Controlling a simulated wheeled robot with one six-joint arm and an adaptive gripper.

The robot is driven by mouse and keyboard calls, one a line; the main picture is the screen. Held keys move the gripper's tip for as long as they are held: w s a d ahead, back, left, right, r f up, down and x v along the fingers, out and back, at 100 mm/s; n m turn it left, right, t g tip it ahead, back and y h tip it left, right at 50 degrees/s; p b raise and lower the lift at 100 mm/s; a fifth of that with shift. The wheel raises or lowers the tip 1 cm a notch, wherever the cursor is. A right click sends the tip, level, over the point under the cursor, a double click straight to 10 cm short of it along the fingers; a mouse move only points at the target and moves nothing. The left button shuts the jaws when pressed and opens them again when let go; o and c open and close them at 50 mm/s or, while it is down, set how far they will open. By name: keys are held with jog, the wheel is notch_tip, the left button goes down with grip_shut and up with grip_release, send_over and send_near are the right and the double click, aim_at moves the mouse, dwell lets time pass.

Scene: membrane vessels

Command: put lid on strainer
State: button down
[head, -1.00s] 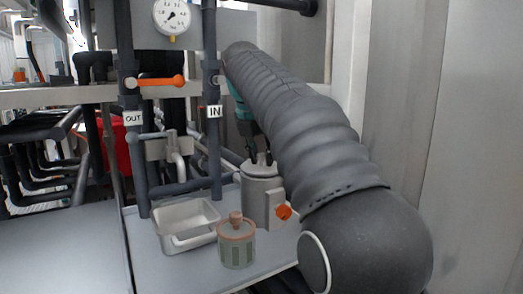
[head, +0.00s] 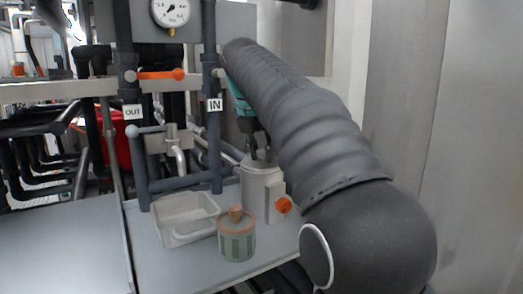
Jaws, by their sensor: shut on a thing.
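The strainer (head: 257,196) is a grey upright cylinder with an orange knob (head: 284,205) low on its right side. It stands on the grey shelf at the right. My gripper (head: 262,155) is directly above it, with dark fingers pointing down. The fingers are shut on the grey lid (head: 257,165), which is at the top of the strainer. From this view I cannot tell whether the lid is fully seated or slightly raised. My arm hides part of the strainer's right side and the gripper's right side.
A filter basket with a copper-coloured knob (head: 236,240) stands in front of the strainer. A white open tray (head: 178,237) lies to its left. Vertical pipes marked OUT and IN rise behind, with an orange-handled valve (head: 160,75). A wall bounds the right.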

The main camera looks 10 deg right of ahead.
jog(key=c, duration=0.8)
grip_release()
jog(key=shift+v, duration=5.9)
jog(key=shift+s, duration=0.1)
